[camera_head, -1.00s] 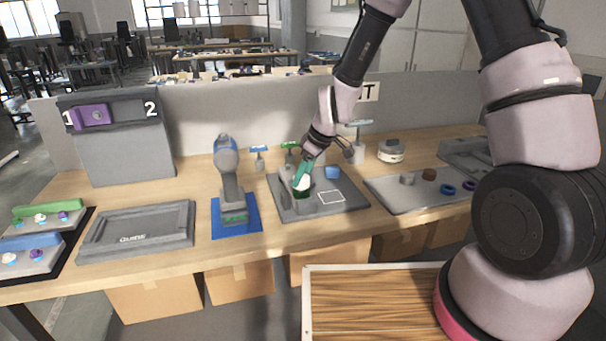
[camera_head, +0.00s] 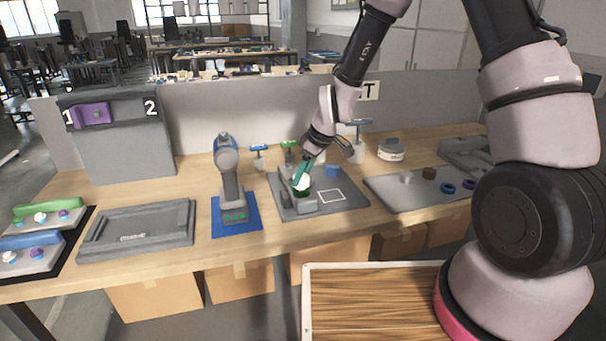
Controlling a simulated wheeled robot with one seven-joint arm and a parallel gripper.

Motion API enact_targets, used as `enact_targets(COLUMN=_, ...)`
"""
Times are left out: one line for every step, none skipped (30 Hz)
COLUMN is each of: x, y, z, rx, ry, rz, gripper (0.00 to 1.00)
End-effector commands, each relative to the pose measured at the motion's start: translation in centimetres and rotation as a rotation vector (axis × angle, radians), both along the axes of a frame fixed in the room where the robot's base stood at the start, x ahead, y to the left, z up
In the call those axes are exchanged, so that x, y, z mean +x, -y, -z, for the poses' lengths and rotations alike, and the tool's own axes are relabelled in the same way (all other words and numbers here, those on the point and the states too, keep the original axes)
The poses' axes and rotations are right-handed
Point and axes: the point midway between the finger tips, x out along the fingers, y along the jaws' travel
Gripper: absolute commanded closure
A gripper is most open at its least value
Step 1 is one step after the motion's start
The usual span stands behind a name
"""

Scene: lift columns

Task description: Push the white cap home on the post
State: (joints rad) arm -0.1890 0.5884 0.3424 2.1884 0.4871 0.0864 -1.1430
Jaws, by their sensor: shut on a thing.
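The white cap (camera_head: 303,183) is at the tips of my gripper (camera_head: 303,178), above a dark green ring or collar (camera_head: 301,193) on the grey fixture. My gripper is shut on the white cap and points down and to the left over the left part of the grey board (camera_head: 347,206). The post is hidden under the cap and the fingers. I cannot tell whether the cap touches it or how far down it sits.
A blue block (camera_head: 332,171) and a white outlined square lie on the same board. A drill-like tool (camera_head: 229,180) stands on a blue mat to the left. A grey tray (camera_head: 140,232) lies further left. A plate with rings (camera_head: 420,189) lies to the right.

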Motion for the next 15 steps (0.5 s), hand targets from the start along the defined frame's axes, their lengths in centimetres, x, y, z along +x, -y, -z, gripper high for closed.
enact_targets(x=-0.12, y=0.11, z=0.21, rx=-0.002, ry=-0.004, rz=0.000, gripper=0.97)
enact_targets(x=-0.13, y=0.11, z=0.23, rx=-0.002, ry=-0.005, rz=0.000, gripper=0.97)
enact_targets(x=-0.13, y=0.11, z=0.23, rx=-0.002, ry=-0.005, rz=0.000, gripper=0.97)
enact_targets(x=-0.14, y=0.11, z=0.24, rx=-0.002, ry=-0.005, rz=0.000, gripper=0.97)
enact_targets(x=-0.14, y=0.11, z=0.24, rx=-0.003, ry=-0.005, rz=0.000, gripper=0.97)
enact_targets(x=-0.15, y=0.11, z=0.26, rx=-0.003, ry=-0.006, rz=0.001, gripper=0.97)
enact_targets(x=-0.16, y=0.12, z=0.26, rx=-0.003, ry=-0.006, rz=0.001, gripper=0.97)
enact_targets(x=-0.16, y=0.13, z=0.27, rx=-0.003, ry=-0.006, rz=0.001, gripper=0.97)
enact_targets(x=-0.17, y=0.14, z=0.28, rx=-0.003, ry=-0.006, rz=0.001, gripper=0.97)
enact_targets(x=-0.18, y=0.14, z=0.28, rx=-0.002, ry=-0.006, rz=0.000, gripper=0.97)
enact_targets(x=-0.18, y=0.14, z=0.29, rx=-0.003, ry=-0.007, rz=0.000, gripper=0.97)
enact_targets(x=-0.18, y=0.14, z=0.29, rx=-0.003, ry=-0.007, rz=0.000, gripper=0.97)
enact_targets(x=-0.19, y=0.15, z=0.30, rx=-0.003, ry=-0.007, rz=0.000, gripper=0.97)
enact_targets(x=-0.20, y=0.15, z=0.31, rx=-0.003, ry=-0.007, rz=0.000, gripper=0.97)
enact_targets(x=-0.20, y=0.16, z=0.32, rx=-0.003, ry=-0.007, rz=0.000, gripper=0.35)
